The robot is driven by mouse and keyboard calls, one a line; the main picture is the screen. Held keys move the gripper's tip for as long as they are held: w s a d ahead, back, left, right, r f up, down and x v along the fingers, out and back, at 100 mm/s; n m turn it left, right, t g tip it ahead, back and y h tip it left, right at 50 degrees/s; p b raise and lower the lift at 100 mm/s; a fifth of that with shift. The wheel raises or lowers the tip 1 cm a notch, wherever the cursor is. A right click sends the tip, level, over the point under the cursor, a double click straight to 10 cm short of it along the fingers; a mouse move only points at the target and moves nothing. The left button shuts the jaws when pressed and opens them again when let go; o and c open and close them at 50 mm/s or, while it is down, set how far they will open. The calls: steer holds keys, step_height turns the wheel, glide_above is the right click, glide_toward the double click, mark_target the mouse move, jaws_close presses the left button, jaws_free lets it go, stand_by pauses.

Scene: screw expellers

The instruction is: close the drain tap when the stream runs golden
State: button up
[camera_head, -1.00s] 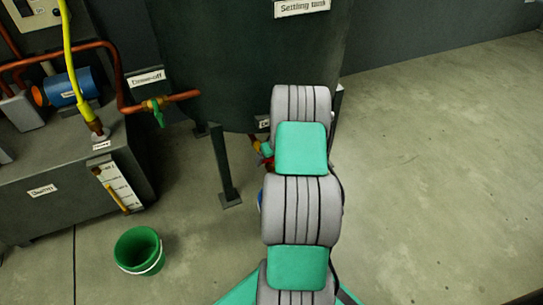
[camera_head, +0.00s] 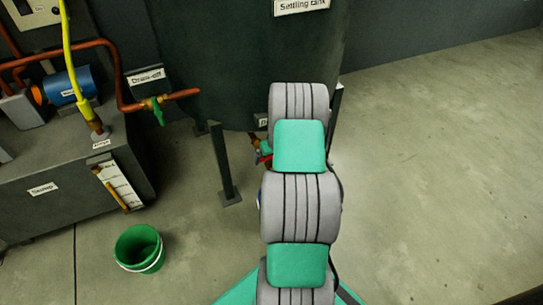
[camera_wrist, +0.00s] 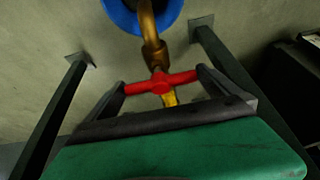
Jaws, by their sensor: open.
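The drain tap's red cross handle (camera_wrist: 160,83) shows in the wrist view on brass pipework (camera_wrist: 153,48). My gripper (camera_wrist: 161,81) is open, with one finger at each end of the handle; I cannot tell whether they touch it. Beyond the tap is a blue bucket (camera_wrist: 126,14), cut off by the top edge. A brownish column drops into it from the brass outlet; I cannot tell its exact colour or where spout ends and stream begins. In the head view my arm hides most of the tap; a bit of red (camera_head: 265,156) shows below the settling tank (camera_head: 235,75).
Dark tank legs (camera_wrist: 62,112) stand on both sides of my gripper in the wrist view. A green-handled draw-off tap (camera_head: 157,110) juts from the tank's left. A green bucket (camera_head: 139,248) stands before the dark sump box (camera_head: 50,195).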

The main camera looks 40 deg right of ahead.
steer(key=p+v, duration=0.3)
steer(key=v, duration=0.4)
steer(key=shift+s+r, duration=0.2)
steer(key=shift+r, duration=0.1)
steer(key=shift+a, duration=0.1)
